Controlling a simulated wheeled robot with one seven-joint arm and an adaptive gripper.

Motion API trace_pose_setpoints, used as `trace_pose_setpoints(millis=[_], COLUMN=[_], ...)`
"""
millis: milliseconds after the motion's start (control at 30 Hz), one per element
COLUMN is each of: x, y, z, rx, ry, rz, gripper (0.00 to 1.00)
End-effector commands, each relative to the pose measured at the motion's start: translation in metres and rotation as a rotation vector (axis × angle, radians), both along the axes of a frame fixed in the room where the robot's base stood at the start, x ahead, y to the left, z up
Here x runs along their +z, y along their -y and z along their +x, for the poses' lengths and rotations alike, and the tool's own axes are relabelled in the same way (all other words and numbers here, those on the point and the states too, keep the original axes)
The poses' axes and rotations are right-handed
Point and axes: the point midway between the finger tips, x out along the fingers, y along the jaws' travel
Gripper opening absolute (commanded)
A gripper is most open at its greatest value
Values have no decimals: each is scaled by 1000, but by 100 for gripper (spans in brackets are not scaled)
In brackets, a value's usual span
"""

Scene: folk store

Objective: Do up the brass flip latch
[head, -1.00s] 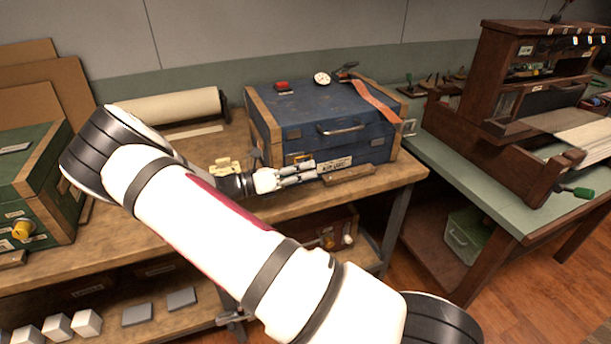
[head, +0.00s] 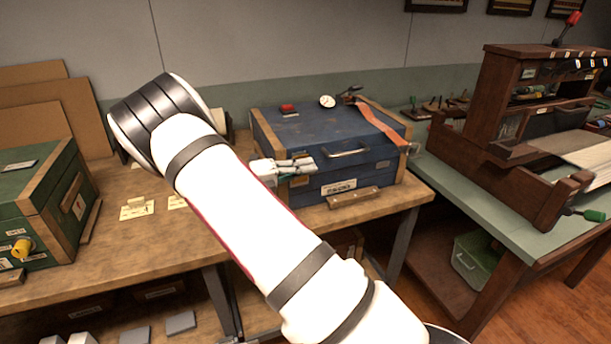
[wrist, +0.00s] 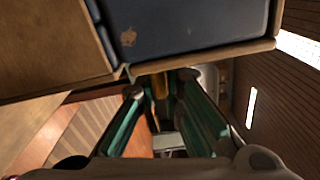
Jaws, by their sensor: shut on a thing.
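A blue chest (head: 300,124) with wooden corner trim stands on the workbench. In the head view my gripper (head: 308,165) is at the left part of its front face, below the lid edge. In the wrist view the chest (wrist: 200,22) fills the top of the picture. My gripper (wrist: 162,86) has its two fingers close around a narrow brass-coloured piece, the brass flip latch (wrist: 160,86), just under the wood-trimmed edge. The fingers are shut on it. My gripper and arm cover the latch in the head view, so its exact angle cannot be told.
The chest front has a metal handle (head: 347,153), a white label (head: 339,187) and a wooden strip (head: 353,198). A dial (head: 327,101), a red object (head: 287,108) and an orange strap (head: 380,124) lie on its lid. A green box (head: 45,205) stands at left.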

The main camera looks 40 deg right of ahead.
Motion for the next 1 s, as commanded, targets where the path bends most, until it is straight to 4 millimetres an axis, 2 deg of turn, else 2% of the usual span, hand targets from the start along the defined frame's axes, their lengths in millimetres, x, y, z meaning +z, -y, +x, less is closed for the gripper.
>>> trace_pose_setpoints(millis=[267, 700, 800, 1000], x=[5, 7, 7, 5], y=[1, 2, 2, 2], z=[6, 8, 8, 7], rx=[1, 5, 5, 3], ry=[-66, -73, -72, -75], rz=[14, 16, 17, 19], gripper=[0, 0, 26, 28])
